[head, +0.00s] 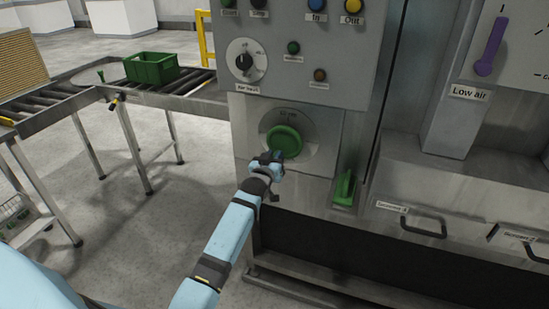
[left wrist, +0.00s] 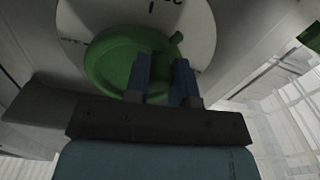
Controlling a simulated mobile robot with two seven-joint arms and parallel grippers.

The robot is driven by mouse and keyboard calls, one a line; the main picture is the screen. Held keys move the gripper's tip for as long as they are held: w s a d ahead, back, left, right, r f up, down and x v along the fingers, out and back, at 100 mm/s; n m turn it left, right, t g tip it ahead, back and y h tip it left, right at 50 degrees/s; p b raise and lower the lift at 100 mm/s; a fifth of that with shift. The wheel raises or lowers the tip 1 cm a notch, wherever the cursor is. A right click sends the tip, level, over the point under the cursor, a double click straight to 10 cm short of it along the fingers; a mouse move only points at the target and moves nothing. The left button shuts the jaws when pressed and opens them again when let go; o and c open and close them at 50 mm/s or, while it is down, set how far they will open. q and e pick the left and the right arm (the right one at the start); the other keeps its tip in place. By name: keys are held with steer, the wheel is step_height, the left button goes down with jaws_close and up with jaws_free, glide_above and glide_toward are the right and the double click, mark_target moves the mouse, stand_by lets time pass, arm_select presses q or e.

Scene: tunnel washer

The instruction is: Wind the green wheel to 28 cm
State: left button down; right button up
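The green wheel (head: 284,141) sits on a round pale dial plate (head: 309,128) on the grey machine front. The marks on the plate are too small to read. My left gripper (head: 270,158) is at the wheel's lower left edge. In the left wrist view the green wheel (left wrist: 112,62) has a small peg at its upper right edge. The two fingers of my left gripper (left wrist: 162,80) stand a little apart in front of the wheel, with dark green between them. Whether they press on it is unclear. My right gripper is not in view.
Above the wheel is a panel with a black rotary knob (head: 245,61) and several coloured buttons. A green lever (head: 345,188) is to the wheel's lower right. Drawer handles (head: 424,225) stick out further right. A roller conveyor (head: 180,87) with a green crate (head: 151,68) stands left.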

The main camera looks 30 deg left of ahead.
mark_target(271, 140)
arm_select(q)
steer(key=shift+a+m, duration=0.1)
steer(key=shift+m, duration=0.2)
steer(key=shift+a+r+m+p, duration=0.3)
steer(key=shift+m+p, duration=0.3)
steer(key=shift+m, duration=0.3)
steer(key=r+m, duration=0.1)
steer(key=m, duration=0.1)
steer(key=a+m+p, duration=0.1)
steer(key=m, duration=0.2)
steer(key=r+m+p, duration=0.1)
steer(key=m, duration=0.1)
steer(key=shift+s+a+r+m, duration=0.2)
steer(key=shift+a+r+m, duration=0.1)
steer(key=shift+r, duration=0.05)
steer(key=shift+r+m+p, duration=0.4)
steer(key=shift+m+p, duration=0.1)
steer(key=shift+m, duration=0.7)
steer(key=shift+r, duration=0.1)
steer(key=c, duration=1)
jaws_free()
steer(key=shift+o, duration=0.2)
